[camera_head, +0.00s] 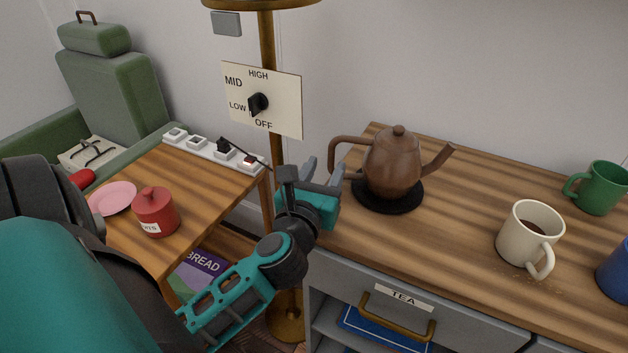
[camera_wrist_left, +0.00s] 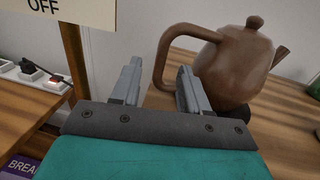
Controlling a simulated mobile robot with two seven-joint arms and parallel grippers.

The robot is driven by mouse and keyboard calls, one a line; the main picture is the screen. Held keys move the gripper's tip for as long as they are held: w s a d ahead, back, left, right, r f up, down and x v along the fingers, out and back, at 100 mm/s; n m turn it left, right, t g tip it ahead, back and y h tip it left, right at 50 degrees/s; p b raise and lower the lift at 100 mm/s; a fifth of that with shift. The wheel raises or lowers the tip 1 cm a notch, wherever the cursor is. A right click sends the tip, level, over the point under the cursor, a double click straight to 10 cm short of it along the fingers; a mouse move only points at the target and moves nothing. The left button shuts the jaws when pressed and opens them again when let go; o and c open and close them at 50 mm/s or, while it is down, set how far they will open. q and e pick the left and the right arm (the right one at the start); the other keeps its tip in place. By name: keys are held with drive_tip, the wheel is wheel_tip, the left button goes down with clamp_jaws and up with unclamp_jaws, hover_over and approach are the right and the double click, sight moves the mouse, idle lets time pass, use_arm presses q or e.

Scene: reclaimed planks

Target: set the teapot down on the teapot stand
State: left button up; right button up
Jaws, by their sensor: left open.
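The brown teapot (camera_head: 393,164) stands upright on the black round teapot stand (camera_head: 407,206) at the left part of the counter. Its handle points left and its spout right. My left gripper (camera_head: 324,170) is open just left of the teapot, by the handle. In the left wrist view, the teapot (camera_wrist_left: 235,68) is at the right, and its handle shows beyond and between the open fingers (camera_wrist_left: 159,68). I cannot tell whether a finger touches the handle. The stand is mostly hidden there. My right gripper is not in view.
On the counter's right are a cream mug (camera_head: 527,237) with dark liquid, a green mug (camera_head: 600,188) and a blue mug (camera_head: 614,270). A lamp pole (camera_head: 268,60) with a dial sign (camera_head: 280,100) stands behind my gripper. A side table holds a red jar (camera_head: 156,213) and pink plate (camera_head: 112,197).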

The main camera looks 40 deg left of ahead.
use_arm(q)
drive_tip(key=shift+b+v, duration=0.3)
drive_tip(key=shift+v, duration=2.85)
